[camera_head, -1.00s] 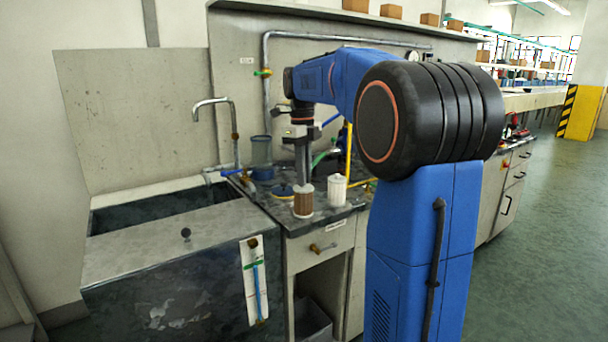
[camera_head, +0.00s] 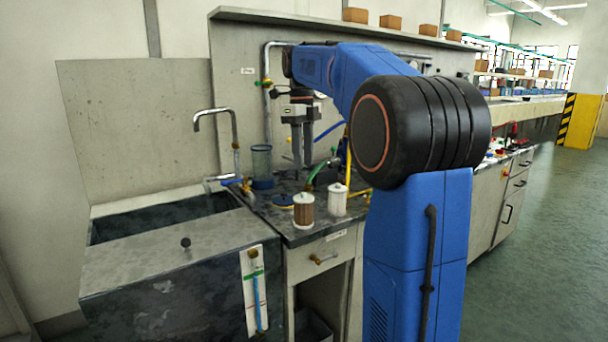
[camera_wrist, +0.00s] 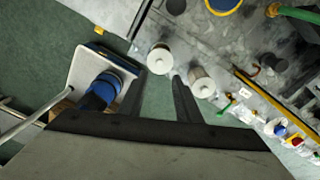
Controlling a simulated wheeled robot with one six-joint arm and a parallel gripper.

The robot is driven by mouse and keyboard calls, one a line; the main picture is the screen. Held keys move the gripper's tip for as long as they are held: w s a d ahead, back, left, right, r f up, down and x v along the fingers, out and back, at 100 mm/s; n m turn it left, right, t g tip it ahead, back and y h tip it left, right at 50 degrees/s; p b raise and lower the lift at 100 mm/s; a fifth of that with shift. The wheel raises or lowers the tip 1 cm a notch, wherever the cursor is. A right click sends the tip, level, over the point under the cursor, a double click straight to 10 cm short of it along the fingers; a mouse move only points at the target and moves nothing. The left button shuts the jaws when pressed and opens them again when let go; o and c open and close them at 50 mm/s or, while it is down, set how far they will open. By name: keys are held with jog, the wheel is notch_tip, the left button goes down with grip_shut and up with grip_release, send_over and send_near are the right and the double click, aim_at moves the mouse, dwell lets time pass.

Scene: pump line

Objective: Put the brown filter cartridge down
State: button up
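The brown filter cartridge (camera_head: 303,212), with a pale cap, stands upright on the dark counter (camera_head: 283,221) near its front edge. A white cartridge (camera_head: 337,200) stands just to its right, apart from it. My gripper (camera_head: 302,166) is above the brown cartridge, pointing down, with a clear gap below it. In the wrist view my gripper (camera_wrist: 161,76) has its fingers spread with nothing held. The brown cartridge's round pale cap (camera_wrist: 160,58) shows beyond the fingertips, and the white cartridge's cap (camera_wrist: 202,83) is to the right.
A yellow pipe (camera_head: 347,158) and green hose (camera_head: 320,170) are to the right. The sink (camera_head: 150,220) with its tap is on the left.

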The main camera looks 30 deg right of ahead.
jog(key=shift+w+r, duration=0.1)
jog(key=shift+r, duration=1.95)
jog(key=s+a+f+n+t, duration=0.1)
jog(key=s+a+f+n, duration=0.4)
jog(key=s+n, duration=0.3)
jog(key=s+a+f+n+t, duration=0.2)
jog(key=s+a+f+n, duration=0.3)
jog(key=s+n, duration=0.25)
jog(key=s+a+f+n+t, duration=0.1)
jog(key=s+a+f+n, duration=0.2)
jog(key=s+f+n, duration=0.4)
jog(key=s+a+f+n+t, duration=0.1)
jog(key=s+a+f+n, duration=0.2)
jog(key=s+f+n, duration=0.5)
notch_tip(320, 180, down, 4)
jog(key=shift+s+f+n, duration=0.1)
jog(key=shift+s+n, duration=0.1)
jog(key=shift+n, duration=0.15)
